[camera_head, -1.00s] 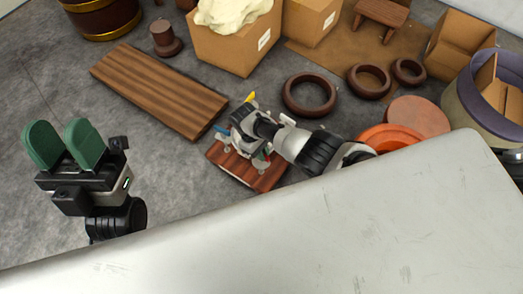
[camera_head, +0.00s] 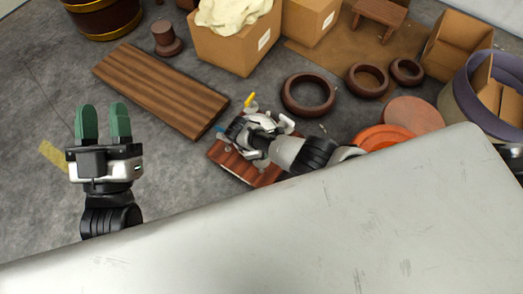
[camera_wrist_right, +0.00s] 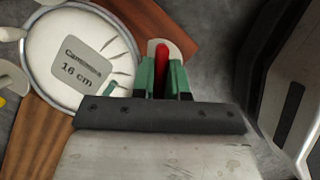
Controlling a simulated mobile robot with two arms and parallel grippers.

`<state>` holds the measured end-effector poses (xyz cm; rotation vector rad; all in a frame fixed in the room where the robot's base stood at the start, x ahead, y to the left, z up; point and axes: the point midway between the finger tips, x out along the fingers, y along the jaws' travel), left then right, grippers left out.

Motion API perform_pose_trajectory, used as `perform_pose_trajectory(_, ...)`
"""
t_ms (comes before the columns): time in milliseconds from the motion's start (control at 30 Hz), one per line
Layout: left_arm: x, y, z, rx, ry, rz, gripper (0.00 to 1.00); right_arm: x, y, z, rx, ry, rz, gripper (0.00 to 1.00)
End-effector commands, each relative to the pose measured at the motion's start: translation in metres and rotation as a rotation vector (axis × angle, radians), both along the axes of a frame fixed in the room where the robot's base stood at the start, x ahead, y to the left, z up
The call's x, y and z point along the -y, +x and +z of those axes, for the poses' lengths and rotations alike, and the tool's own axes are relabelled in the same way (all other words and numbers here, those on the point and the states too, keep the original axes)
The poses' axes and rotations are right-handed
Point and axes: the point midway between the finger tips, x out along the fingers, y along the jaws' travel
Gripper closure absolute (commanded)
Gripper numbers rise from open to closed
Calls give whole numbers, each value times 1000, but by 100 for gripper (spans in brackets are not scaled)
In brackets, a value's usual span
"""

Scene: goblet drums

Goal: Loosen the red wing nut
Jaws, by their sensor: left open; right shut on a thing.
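The red wing nut (camera_wrist_right: 161,55) shows in the right wrist view as a narrow red piece between the green fingers of my right gripper (camera_wrist_right: 163,72). The gripper is shut on it, beside a pale round disc (camera_wrist_right: 112,30) with a metal rim and a grey label reading 16 cm. In the head view my right arm reaches over this fixture on a reddish wooden board (camera_head: 222,157) and hides the red wing nut. A yellow piece (camera_head: 250,99) shows at its far side. My left gripper (camera_head: 103,108) is open and empty above the floor at left, well apart from the fixture.
A large pale panel (camera_head: 330,220) fills the foreground. A wooden plank (camera_head: 160,90) lies left of the fixture. Dark rings (camera_head: 308,94), an orange bowl (camera_head: 385,138) and cardboard boxes (camera_head: 235,45) surround it.

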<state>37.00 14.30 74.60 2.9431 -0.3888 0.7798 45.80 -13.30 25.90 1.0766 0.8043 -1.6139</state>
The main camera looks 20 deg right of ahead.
Motion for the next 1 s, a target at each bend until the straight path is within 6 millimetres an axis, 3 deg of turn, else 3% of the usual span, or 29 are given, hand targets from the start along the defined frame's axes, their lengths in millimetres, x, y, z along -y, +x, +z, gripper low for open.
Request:
perform_pose_trajectory(533, 0, 2, -3, -30, 9, 2, 57, -1, 0, 0, 3, 3, 28, 100)
perform_pose_trajectory(567, 0, 2, -3, -30, 9, 2, 57, -1, 0, 0, 3, 3, 28, 85)
perform_pose_trajectory(700, 0, 2, -3, -29, 8, 1, 57, -1, 0, 0, 2, 4, 26, 63)
perform_pose_trajectory(1000, 0, 2, -3, -29, 8, 1, 57, 0, 0, 0, 1, 2, 26, 61)
